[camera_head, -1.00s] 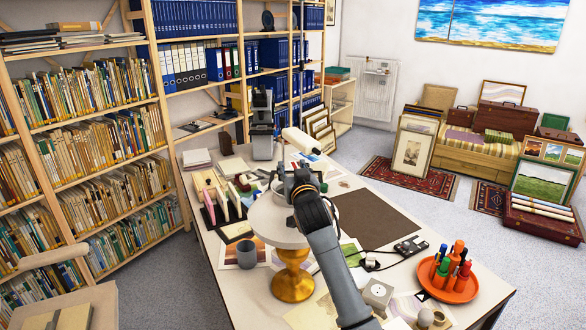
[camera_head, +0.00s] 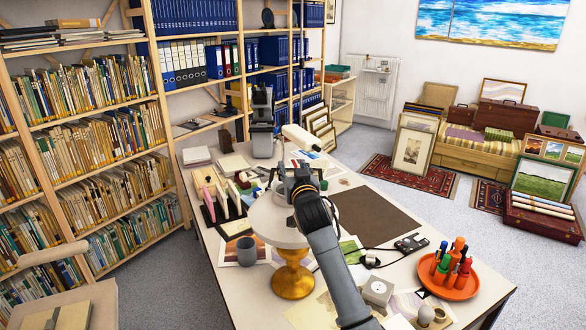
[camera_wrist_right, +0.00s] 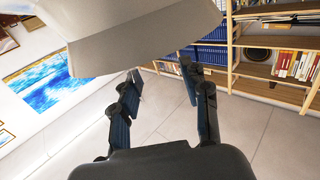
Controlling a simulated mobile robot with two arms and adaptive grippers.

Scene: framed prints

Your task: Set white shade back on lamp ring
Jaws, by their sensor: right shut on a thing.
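The white shade (camera_head: 268,222) sits over the lamp's gold base (camera_head: 293,282) on the table in the head view. The lamp ring is hidden under the shade, so I cannot tell whether the shade rests on it. My right gripper (camera_head: 303,190) is at the shade's far right side, shut on it. In the right wrist view the pale shade (camera_wrist_right: 140,40) fills the top, and the gripper's two dark fingers (camera_wrist_right: 160,80) stand apart with their tips at its edge. My left gripper is not in view.
An orange tray (camera_head: 445,290) of bottles stands at the table's right front. A grey mug (camera_head: 246,251) stands left of the lamp base, and a socket box (camera_head: 378,291) to its right. A brown mat (camera_head: 375,217) lies bare behind. Bookshelves (camera_head: 90,150) line the left.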

